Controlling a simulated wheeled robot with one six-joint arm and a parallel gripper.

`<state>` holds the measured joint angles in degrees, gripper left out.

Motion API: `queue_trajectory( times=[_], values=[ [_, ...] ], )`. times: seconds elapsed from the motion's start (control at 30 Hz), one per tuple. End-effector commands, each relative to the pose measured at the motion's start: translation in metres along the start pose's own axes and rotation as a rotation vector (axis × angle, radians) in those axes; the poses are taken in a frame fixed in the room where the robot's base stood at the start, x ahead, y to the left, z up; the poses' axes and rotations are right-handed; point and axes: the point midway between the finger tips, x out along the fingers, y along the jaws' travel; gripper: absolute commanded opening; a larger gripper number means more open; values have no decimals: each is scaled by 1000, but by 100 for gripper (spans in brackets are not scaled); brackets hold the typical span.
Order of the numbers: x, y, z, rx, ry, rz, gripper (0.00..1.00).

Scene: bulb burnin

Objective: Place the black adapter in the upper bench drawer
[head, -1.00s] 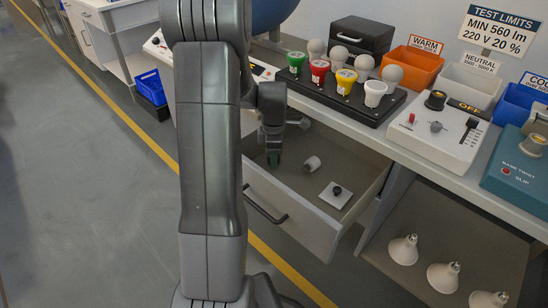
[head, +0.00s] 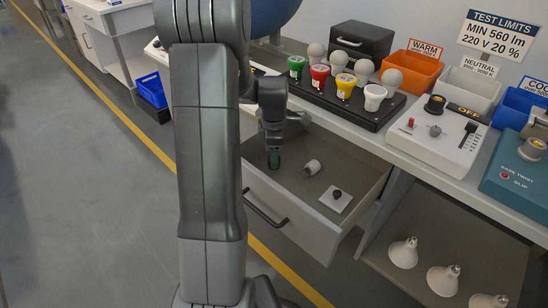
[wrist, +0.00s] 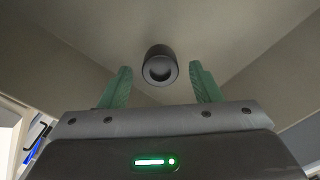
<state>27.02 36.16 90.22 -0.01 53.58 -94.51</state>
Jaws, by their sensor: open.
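The black adapter (wrist: 161,66) shows in the wrist view as a short dark cylinder with a round hollow end. It appears on the drawer floor, between and a little beyond my open fingertips, with gaps on both sides. I cannot make it out in the head view, where my gripper may hide it. My gripper (wrist: 160,83) has green fingers spread apart, empty. In the head view my gripper (head: 274,158) points down into the open upper bench drawer (head: 302,228), at its left part.
A small white cylinder (head: 312,167) and a white square plate with a black knob (head: 336,199) lie in the drawer to the right. The bulb rack (head: 372,119) stands on the bench above. White reflector bulbs (head: 403,252) lie on the lower shelf.

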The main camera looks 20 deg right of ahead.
Motion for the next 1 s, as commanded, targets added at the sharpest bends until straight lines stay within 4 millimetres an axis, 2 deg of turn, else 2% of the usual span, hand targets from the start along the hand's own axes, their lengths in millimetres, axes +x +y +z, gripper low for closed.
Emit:
queue_trajectory(
  times=[0.03, 0.2, 0.4, 0.57, 0.83, 1.0],
  values=[
    [-16, 1, 0, 0, 0, 4, 57],
    [-53, 1, 0, 0, 0, 4, 57],
    [-83, 0, 0, 0, 0, 2, 57],
    [-92, 0, 0, 0, 0, 0, 57],
    [-93, 0, 0, 0, 0, -1, 57],
    [-104, 0, 0, 0, 0, -1, 91]
  ],
)
